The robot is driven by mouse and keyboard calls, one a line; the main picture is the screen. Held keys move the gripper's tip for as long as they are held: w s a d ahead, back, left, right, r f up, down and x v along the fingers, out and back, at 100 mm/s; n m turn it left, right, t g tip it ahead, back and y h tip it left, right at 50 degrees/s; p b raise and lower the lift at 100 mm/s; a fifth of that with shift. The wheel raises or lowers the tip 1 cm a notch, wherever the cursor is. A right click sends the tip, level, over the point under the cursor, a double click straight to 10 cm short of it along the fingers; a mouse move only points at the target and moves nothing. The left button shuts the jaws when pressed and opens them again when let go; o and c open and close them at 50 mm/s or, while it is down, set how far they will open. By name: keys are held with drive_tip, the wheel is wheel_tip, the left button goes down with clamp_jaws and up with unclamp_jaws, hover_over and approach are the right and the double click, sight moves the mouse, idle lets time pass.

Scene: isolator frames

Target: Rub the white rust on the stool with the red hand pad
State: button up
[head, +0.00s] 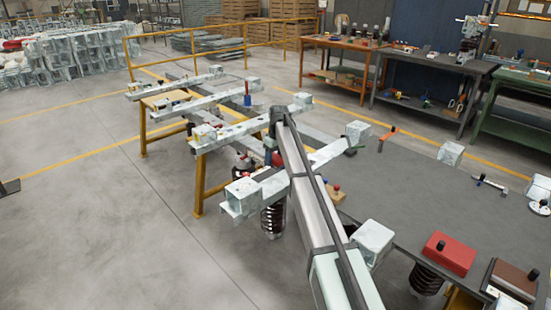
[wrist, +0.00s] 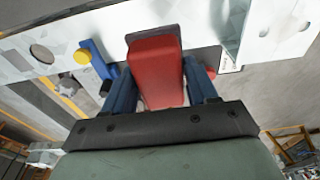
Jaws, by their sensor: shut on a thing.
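My gripper (wrist: 160,85) is shut on the red hand pad (wrist: 155,68), which sits between its blue fingers in the wrist view. The pad is over a pale galvanised beam (wrist: 215,25) of the steel frame; I cannot tell whether it touches. In the head view my arm hides most of my gripper and the pad. The galvanised stool frame (head: 262,190) has square end blocks and pale, mottled surfaces. I cannot pick out the white rust from the other mottling. Similar beams (head: 180,95) lie behind it on yellow trestles (head: 200,180).
A blue tool with a yellow knob (wrist: 92,60) is beside the pad in the wrist view. A dark table (head: 410,195) at right bears a red block with a black knob (head: 448,253) and a brown block (head: 512,278). Dark ribbed coils (head: 273,220) stand below the frame.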

drive_tip(key=s+a+r+n, duration=0.1)
drive_tip(key=s+a+r, duration=0.2)
drive_tip(key=s+a, duration=0.35)
drive_tip(key=r+m, duration=0.1)
drive_tip(key=r, duration=0.1)
hover_over(249, 191)
drive_tip(key=shift+f, duration=3)
wheel_tip(249, 191, down, 2)
drive_tip(key=shift+w+a+f, duration=0.1)
drive_tip(key=shift+w+a, duration=0.5)
drive_tip(key=shift+w, duration=0.1)
drive_tip(key=shift+c, duration=0.4)
drive_tip(key=shift+w+a, duration=1.85)
drive_tip(key=shift+s+d, duration=2.55)
drive_tip(key=shift+s, duration=0.1)
wheel_tip(249, 191, up, 3)
drive_tip(key=shift+w+r, duration=0.15)
drive_tip(key=shift+r, duration=0.05)
wheel_tip(249, 191, up, 5)
drive_tip(key=shift+f, duration=0.1)
